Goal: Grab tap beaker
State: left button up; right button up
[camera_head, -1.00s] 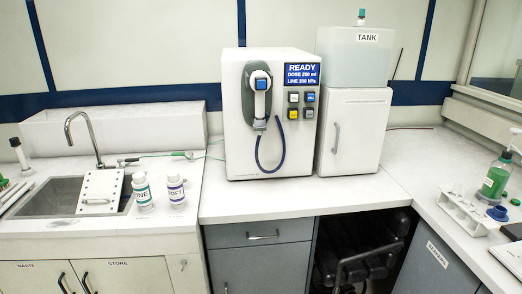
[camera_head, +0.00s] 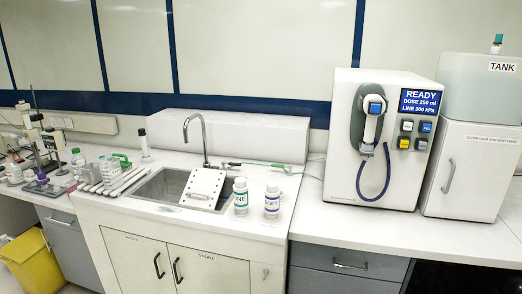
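The tap (camera_head: 203,138) is a curved metal spout behind the sink (camera_head: 155,190). A white board with holes (camera_head: 205,187) leans across the right part of the sink. No beaker shows clearly under the tap. Small clear vessels (camera_head: 110,167) stand left of the sink, too small to tell whether one is a beaker. Neither of my grippers is in view.
A dispensing machine (camera_head: 345,150) and a tank cabinet (camera_head: 470,170) stand further right. A yellow bin (camera_head: 35,265) is on the floor at left.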

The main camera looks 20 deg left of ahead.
aim_at(112, 174)
jog(key=u, duration=1.8)
jog(key=i+u, duration=0.2)
jog(key=i, duration=0.35)
jog(key=i+u, duration=0.2)
jog(key=i, duration=0.35)
jog(key=i+l+u, duration=0.2)
jog(key=i, duration=0.3)
jog(key=i+l+u, duration=0.2)
jog(key=i, duration=0.35)
jog(key=j, duration=0.1)
